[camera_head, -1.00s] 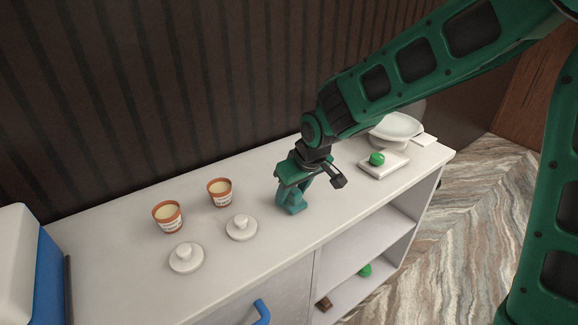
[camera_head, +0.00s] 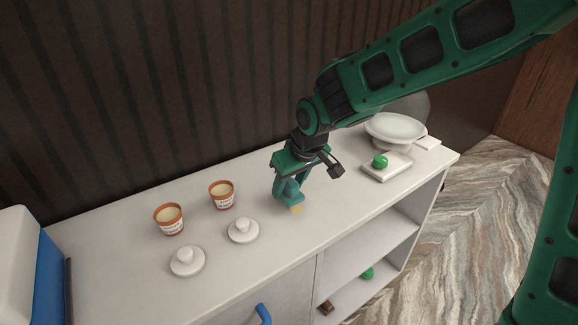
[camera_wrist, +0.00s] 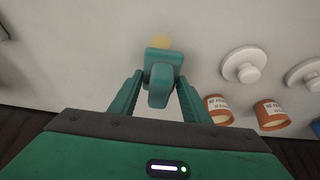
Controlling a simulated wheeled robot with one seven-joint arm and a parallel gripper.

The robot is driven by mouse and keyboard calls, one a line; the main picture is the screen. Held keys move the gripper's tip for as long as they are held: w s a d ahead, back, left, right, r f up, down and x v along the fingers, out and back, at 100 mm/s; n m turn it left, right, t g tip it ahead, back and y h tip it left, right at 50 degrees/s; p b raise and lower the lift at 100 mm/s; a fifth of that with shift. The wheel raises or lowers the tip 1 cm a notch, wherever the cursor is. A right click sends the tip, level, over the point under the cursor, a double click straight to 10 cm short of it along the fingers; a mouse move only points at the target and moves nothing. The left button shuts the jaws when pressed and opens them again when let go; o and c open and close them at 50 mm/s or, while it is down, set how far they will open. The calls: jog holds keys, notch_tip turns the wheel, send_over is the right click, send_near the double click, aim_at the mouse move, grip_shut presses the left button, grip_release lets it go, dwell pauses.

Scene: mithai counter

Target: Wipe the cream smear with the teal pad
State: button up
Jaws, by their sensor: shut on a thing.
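The teal pad (camera_wrist: 163,60) is a block with an upright grip, and my gripper (camera_head: 287,187) is shut on that grip, pointing down at the white counter. In the wrist view the two fingers of my gripper (camera_wrist: 158,90) close on it from both sides. The cream smear (camera_head: 297,209) is a small yellowish patch on the counter, showing just in front of the pad's edge. In the wrist view the smear (camera_wrist: 161,41) peeks out beyond the pad. Part of it may be hidden under the pad. I cannot tell whether the pad touches the counter.
Two terracotta cups (camera_head: 169,218) (camera_head: 222,194) and two white knobbed lids (camera_head: 187,261) (camera_head: 243,230) stand to the left. A green ball on a white tray (camera_head: 398,171) and a white bowl (camera_head: 395,128) are to the right. The counter's front edge (camera_head: 318,252) is near.

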aim_at(292, 178)
jog(key=shift+w+d+r, duration=0.15)
jog(key=shift+w+r, duration=0.05)
jog(key=shift+r, duration=0.1)
jog(key=shift+d+r, duration=0.15)
jog(key=shift+r, duration=2.25)
jog(key=shift+s+f, duration=0.15)
jog(key=shift+f, duration=0.05)
jog(key=shift+f, duration=0.1)
